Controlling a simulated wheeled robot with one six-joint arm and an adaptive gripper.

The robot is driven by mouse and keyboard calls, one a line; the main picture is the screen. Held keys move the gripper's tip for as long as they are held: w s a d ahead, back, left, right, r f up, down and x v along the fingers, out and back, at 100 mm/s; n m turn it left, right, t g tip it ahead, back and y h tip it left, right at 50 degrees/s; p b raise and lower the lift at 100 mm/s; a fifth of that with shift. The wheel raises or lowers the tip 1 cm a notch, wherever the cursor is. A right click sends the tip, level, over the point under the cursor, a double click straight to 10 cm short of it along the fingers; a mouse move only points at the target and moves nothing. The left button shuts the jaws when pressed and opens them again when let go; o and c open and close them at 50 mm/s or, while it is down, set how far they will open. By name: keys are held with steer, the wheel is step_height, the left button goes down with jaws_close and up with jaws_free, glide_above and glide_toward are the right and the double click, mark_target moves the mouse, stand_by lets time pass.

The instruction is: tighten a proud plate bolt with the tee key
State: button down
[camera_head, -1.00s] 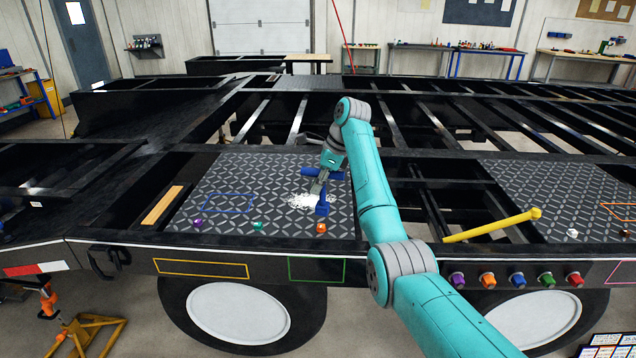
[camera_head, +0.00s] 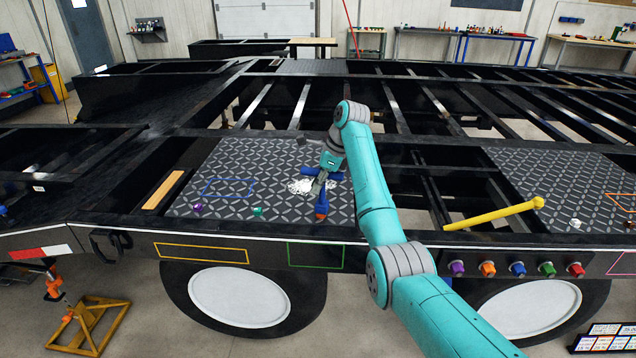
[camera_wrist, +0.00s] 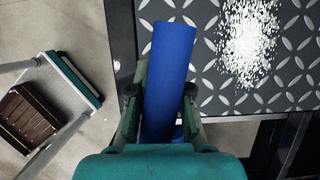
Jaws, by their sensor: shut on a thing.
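My gripper (camera_head: 326,172) is shut on the blue tee key (camera_head: 322,193), over the front right part of the left tread plate (camera_head: 275,165). The key's shaft points down and its lower end meets the orange bolt (camera_head: 321,216) in the picture; I cannot tell if it is fully seated. In the wrist view the blue tee key (camera_wrist: 170,60) lies between my gripper's fingers (camera_wrist: 160,108). A purple bolt (camera_head: 197,208) and a green bolt (camera_head: 258,211) stand along the plate's front edge.
White granules (camera_head: 300,186) lie on the plate beside the key; they also show in the wrist view (camera_wrist: 248,45). A yellow bar (camera_head: 492,214) lies at the right. Several coloured bolts (camera_head: 488,269) line the front rail. A wooden strip (camera_head: 163,190) lies left of the plate.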

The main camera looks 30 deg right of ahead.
mark_target(318, 172)
steer(key=shift+r, duration=2)
